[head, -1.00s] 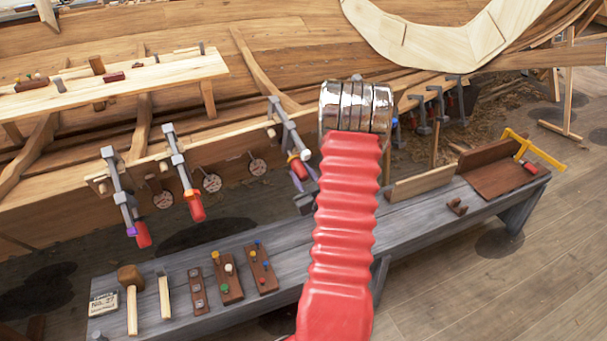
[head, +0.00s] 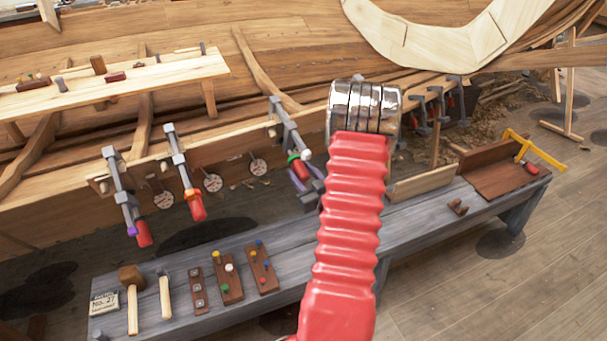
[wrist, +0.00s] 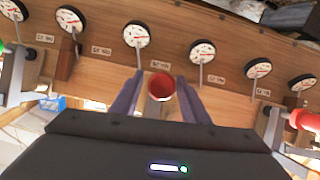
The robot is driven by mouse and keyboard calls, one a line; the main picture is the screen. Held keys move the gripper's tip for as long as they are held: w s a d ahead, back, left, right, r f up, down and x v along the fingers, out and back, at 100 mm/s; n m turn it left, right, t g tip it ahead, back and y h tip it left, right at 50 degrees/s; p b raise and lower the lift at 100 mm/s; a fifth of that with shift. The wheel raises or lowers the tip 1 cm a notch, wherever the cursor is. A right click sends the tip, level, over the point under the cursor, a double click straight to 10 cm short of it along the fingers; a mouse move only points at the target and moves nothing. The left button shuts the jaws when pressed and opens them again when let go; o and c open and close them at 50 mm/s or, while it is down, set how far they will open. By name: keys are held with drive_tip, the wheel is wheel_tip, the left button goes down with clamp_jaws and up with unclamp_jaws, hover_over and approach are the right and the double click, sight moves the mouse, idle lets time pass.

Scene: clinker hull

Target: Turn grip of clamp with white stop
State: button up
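Several bar clamps with red grips hang along a plank of the hull. In the head view, a clamp (head: 286,128) left of my arm has a red grip (head: 300,170) with a green band at its top. In the wrist view, a red grip (wrist: 162,87) is seen end-on between the two fingertips, with narrow gaps on both sides.
Clamps with purple (head: 131,230) and orange (head: 192,193) stops hang farther left. Another red grip (wrist: 304,118) is at the wrist view's right edge. Round dials (wrist: 203,50) line the plank. A grey bench (head: 425,209) with tools stands below.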

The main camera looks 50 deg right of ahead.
drive_tip(key=shift+o, duration=0.6)
drive_tip(key=shift+s+a+f, duration=0.1)
drive_tip(key=shift+s, duration=0.05)
drive_tip(key=f+v, duration=0.1)
drive_tip(key=v, duration=1.2)
drive_tip(key=shift+s+r, duration=0.2)
drive_tip(key=shift+r, duration=0.35)
drive_tip(key=shift+a, duration=0.1)
